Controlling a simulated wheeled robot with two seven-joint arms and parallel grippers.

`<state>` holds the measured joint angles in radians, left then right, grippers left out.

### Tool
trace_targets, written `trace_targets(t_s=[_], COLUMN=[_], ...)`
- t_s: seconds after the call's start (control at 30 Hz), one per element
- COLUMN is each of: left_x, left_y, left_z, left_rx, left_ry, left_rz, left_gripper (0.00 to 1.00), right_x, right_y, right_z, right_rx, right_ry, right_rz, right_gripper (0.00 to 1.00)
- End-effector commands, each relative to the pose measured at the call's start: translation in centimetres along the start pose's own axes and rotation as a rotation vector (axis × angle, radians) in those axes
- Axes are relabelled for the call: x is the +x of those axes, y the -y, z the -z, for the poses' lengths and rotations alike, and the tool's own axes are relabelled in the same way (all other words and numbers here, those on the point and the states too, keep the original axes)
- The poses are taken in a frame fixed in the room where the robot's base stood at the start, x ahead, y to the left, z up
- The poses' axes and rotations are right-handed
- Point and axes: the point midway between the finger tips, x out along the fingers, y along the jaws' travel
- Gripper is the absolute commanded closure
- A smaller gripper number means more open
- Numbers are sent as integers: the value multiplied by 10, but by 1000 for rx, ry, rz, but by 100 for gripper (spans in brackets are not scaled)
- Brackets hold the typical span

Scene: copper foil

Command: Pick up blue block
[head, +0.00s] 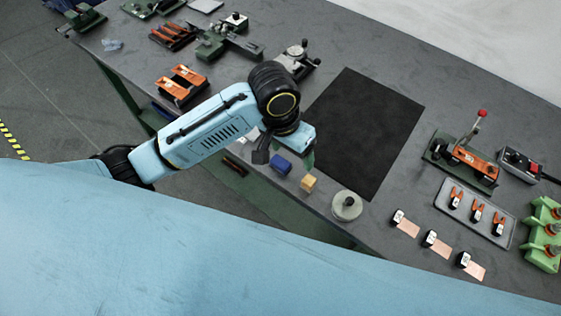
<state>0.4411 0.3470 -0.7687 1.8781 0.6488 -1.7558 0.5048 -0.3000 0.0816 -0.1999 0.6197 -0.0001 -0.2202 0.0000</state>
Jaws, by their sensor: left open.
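The blue block (281,165) lies on the grey workbench (335,225) near its front edge. My left gripper (285,155) is open, with its wrist just above and behind the block in the picture. One dark finger shows left of the block and one finger to its right. I cannot tell how high the fingers are above the bench, or whether they touch the block. The block's upper part is close to the gripper body and may be partly hidden. My right gripper is not in view.
A yellow block (309,183) stands close right of the blue block. A round pale disc with a knob (346,206) sits further right. A black mat (370,130) lies clear behind. Copper strips with black clips (436,243) and a grey tray (484,232) are at the right.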

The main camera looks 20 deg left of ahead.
Motion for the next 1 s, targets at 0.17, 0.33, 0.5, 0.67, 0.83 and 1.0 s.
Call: trace_targets(t_s=[0.17, 0.33, 0.5, 0.67, 0.83, 1.0], left_x=[-25, -33, -11, 20, 41, 51], left_y=[23, 34, 39, 43, 45, 47], left_z=[19, 24, 20, 16, 14, 12], left_rx=[-24, -47, -52, -51, -49, -49], left_ry=[77, 113, 122, 121, 118, 118], left_rz=[94, 135, 140, 139, 138, 139], left_gripper=[25, 25, 25, 25, 25, 25], right_x=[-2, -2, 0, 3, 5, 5], right_y=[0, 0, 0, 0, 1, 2], right_z=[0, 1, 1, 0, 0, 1], right_rx=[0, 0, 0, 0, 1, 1], right_ry=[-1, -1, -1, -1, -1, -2], right_rz=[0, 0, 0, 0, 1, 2], right_gripper=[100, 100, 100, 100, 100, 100])
